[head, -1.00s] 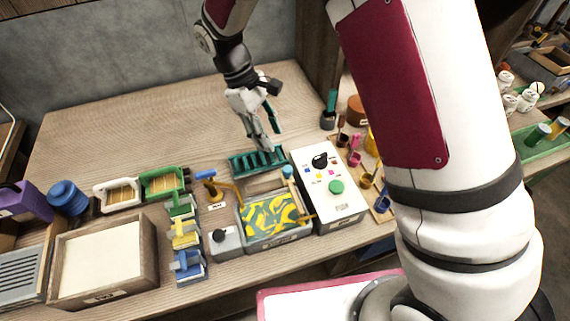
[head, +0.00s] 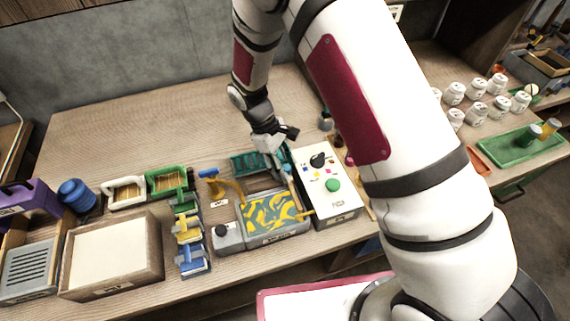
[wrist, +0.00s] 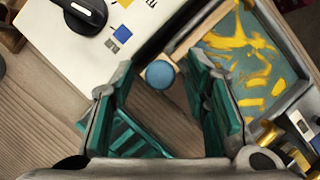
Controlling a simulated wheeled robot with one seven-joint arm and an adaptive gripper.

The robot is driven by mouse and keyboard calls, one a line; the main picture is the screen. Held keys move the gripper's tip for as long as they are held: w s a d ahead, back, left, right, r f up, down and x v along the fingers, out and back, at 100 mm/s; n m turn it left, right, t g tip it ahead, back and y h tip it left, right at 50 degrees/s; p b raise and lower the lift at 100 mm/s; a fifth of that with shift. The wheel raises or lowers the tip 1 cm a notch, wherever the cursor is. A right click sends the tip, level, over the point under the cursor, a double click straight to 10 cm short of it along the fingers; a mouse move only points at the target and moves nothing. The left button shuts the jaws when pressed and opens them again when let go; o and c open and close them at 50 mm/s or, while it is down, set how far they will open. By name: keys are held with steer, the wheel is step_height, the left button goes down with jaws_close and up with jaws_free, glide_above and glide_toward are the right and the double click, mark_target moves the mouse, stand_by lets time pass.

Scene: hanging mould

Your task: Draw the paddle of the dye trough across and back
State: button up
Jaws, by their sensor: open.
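The dye trough (head: 279,239) is a grey tray with a teal surface streaked in yellow; its corner also shows in the wrist view (wrist: 290,38). A round blue knob (wrist: 160,74) sits at the end of a pale wooden bar (wrist: 201,40) along the trough's edge; I take these for the paddle. My gripper (wrist: 158,78) is open, with green-padded fingers on either side of the knob. Whether either pad touches the knob I cannot tell.
A white control box (head: 341,206) with a black dial and green button stands close on the trough's right. A green slotted rack (head: 245,164) lies behind the trough. A small grey box (head: 227,238) stands on its left.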

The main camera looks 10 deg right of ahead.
jaws_close()
steer(key=a, duration=0.3)
steer(key=s+a+b, duration=0.1)
steer(key=a, duration=0.2)
steer(key=s+a+b, duration=0.1)
steer(key=a, duration=0.2)
steer(key=shift+a, duration=0.2)
jaws_free()
steer(key=shift+r, duration=0.15)
steer(key=v, duration=1.2)
steer(key=shift+o, duration=0.2)
